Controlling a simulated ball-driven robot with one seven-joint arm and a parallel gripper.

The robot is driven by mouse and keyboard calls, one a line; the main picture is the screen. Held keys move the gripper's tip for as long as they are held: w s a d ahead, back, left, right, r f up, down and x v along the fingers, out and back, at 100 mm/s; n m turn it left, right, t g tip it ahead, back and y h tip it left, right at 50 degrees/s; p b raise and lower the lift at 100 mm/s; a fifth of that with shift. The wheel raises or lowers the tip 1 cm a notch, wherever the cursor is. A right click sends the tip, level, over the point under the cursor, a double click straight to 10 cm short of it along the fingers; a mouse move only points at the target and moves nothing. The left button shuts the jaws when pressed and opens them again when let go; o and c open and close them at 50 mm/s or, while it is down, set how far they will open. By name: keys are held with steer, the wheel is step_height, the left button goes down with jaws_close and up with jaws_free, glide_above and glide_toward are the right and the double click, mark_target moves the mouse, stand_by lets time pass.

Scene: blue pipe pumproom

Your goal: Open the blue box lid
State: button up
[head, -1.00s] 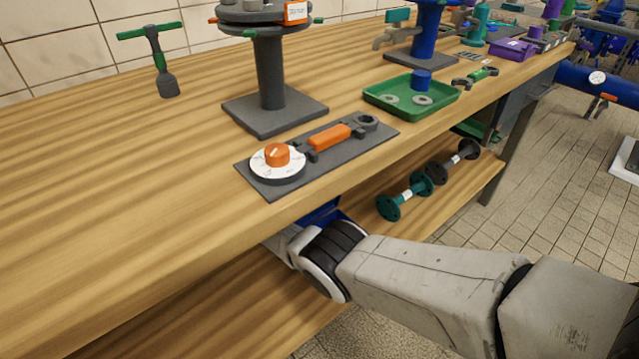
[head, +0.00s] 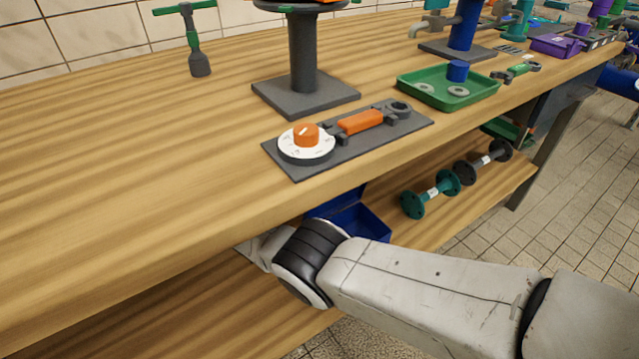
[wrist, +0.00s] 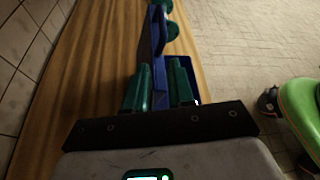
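The blue box (head: 366,222) sits on the lower shelf, partly hidden behind my arm and the tabletop edge in the head view. Its blue lid (head: 336,203) stands raised at the box's left side, and the interior shows. In the wrist view the lid (wrist: 158,32) is seen nearly edge-on, upright, with the box (wrist: 160,74) at its right and below. My gripper (wrist: 158,75) has two teal fingers spread apart, close to the near end of the box and lid. I cannot tell whether a finger touches the lid. The gripper is hidden in the head view.
The wooden tabletop (head: 120,190) overhangs the shelf above my arm. A grey plate with an orange-knobbed dial (head: 306,142) lies near its edge. Teal (head: 428,195) and black (head: 483,163) flanged pipe pieces lie farther along the shelf. Tiled floor (head: 520,235) is open at right.

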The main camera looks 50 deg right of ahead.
steer(key=shift+w+a, duration=0.35)
steer(key=shift+a, duration=0.55)
